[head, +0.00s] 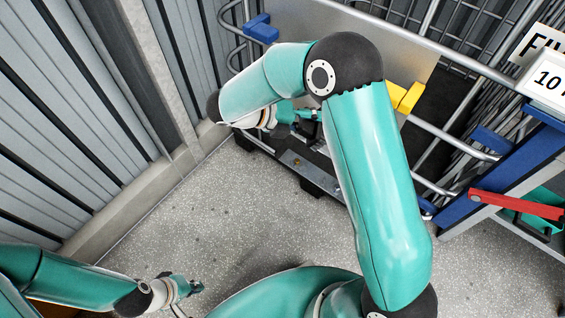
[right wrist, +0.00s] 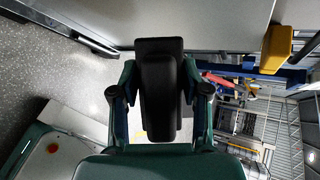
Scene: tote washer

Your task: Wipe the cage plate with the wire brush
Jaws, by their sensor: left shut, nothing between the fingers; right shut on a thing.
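The cage plate (head: 415,60) is a flat grey metal sheet on the cage, partly hidden behind my right arm in the head view. It also fills the top of the right wrist view (right wrist: 215,22). My right gripper (head: 302,118) is shut on the wire brush, a black block (right wrist: 160,95) between its fingers in the right wrist view. The brush's far end overlaps the plate's edge there; I cannot tell whether they touch. Its bristles are hidden. My left gripper (head: 190,287) is shut and empty, low over the floor at the lower left, away from the plate.
A yellow block (head: 403,96) sits at the plate's right side, and a blue block (head: 261,28) at its upper left. A metal-barred cage frame surrounds it. A red lever (head: 515,204) is at the right. Grey slatted wall (head: 60,110) stands left. Speckled floor (head: 200,225) is clear between.

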